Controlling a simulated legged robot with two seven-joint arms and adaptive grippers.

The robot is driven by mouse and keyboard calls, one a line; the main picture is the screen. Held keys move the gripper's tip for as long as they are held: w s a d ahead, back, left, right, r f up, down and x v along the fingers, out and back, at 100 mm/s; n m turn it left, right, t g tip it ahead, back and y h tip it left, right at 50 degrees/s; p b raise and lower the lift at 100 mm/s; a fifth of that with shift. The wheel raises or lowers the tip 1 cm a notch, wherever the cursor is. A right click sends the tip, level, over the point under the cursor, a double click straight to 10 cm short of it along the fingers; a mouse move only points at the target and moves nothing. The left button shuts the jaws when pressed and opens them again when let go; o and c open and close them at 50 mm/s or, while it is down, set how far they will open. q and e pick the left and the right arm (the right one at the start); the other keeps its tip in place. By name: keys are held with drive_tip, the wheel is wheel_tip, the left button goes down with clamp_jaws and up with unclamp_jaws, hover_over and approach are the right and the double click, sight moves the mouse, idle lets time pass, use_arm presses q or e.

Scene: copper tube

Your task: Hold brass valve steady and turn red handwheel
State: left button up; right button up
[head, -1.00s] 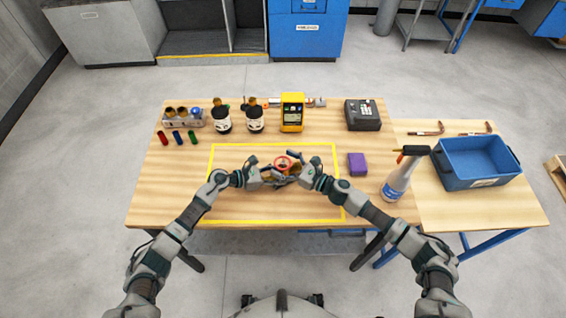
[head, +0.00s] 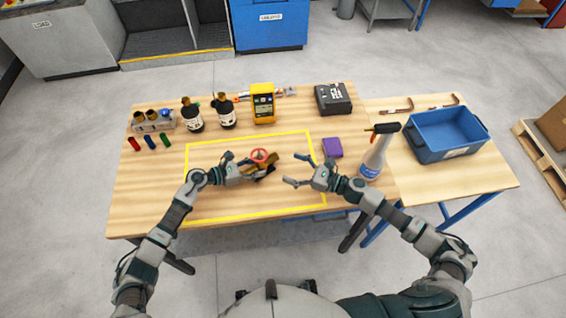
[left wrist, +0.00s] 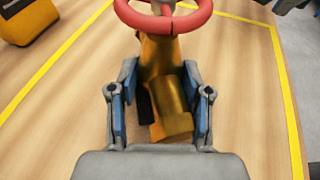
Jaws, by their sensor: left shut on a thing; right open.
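The brass valve (left wrist: 172,105) is inside the yellow taped rectangle on the table, with its red handwheel (head: 260,156) on top. In the left wrist view the handwheel (left wrist: 165,18) shows at the top edge, partly cut off. My left gripper (head: 246,172) is shut on the valve's body from the left, and its blue-padded fingers (left wrist: 160,106) stand on both sides of the brass. My right gripper (head: 291,170) is open and empty, to the right of the valve and apart from it, with its fingers pointing left.
A purple block (head: 332,148) and a spray bottle (head: 375,155) stand right of the taped area. Black bottles (head: 193,117), a yellow meter (head: 263,104) and a dark device (head: 333,99) stand behind. A blue bin (head: 448,136) is at far right. The taped area's front is clear.

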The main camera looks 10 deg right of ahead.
idle(0.3)
use_arm(q)
drive_tip(key=o, duration=0.9)
drive_tip(key=shift+o, duration=0.2)
